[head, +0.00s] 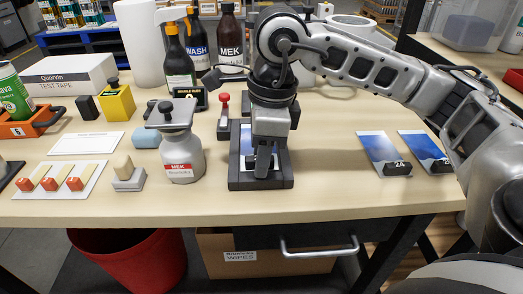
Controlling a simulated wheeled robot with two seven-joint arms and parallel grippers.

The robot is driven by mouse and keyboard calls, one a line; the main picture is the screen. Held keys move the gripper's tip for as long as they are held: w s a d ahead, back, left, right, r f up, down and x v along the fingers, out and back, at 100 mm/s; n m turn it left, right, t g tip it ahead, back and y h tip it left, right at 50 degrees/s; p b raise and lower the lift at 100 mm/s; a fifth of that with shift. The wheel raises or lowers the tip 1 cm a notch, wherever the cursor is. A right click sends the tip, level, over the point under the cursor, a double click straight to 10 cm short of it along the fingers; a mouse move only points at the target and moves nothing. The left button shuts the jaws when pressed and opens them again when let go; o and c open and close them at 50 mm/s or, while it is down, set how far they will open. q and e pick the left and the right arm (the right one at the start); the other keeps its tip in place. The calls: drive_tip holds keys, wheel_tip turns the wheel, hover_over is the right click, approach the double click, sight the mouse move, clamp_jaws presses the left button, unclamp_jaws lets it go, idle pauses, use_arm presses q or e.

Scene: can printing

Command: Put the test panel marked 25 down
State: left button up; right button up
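My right gripper (264,165) reaches down over a dark rectangular fixture (235,181) near the middle of the table's front. A blue and white panel (246,140) shows partly beside the fingers, inside the fixture's outline. The gripper hides most of it, and I cannot read a number on it. Whether the fingers are shut on it cannot be told. Two more blue and white panels lie flat on the right, each with a dark block at its near end. The left one (377,145) appears marked 24; the mark on the right one (419,145) is unclear. My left gripper is out of view.
A small red-knobbed device (224,120) stands left of the fixture. Further left are a MEK dispenser (182,155), a stamp-like block (127,177) and a white card with red-ended pieces (94,187). Bottles stand behind. Table between the fixture and the right panels is clear.

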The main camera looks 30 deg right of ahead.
drive_tip(key=shift+r+p, duration=0.35)
drive_tip(key=shift+r, duration=0.05)
use_arm(q)
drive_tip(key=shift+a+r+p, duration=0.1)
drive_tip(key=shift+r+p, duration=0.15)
drive_tip(key=shift+p, duration=0.25)
use_arm(e)
wheel_tip(320, 180, up, 12)
drive_tip(key=d, duration=0.1)
drive_tip(key=shift+s+f, duration=0.2)
drive_tip(key=shift+s, duration=0.2)
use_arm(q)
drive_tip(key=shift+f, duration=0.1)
use_arm(e)
drive_tip(key=shift+d, duration=0.1)
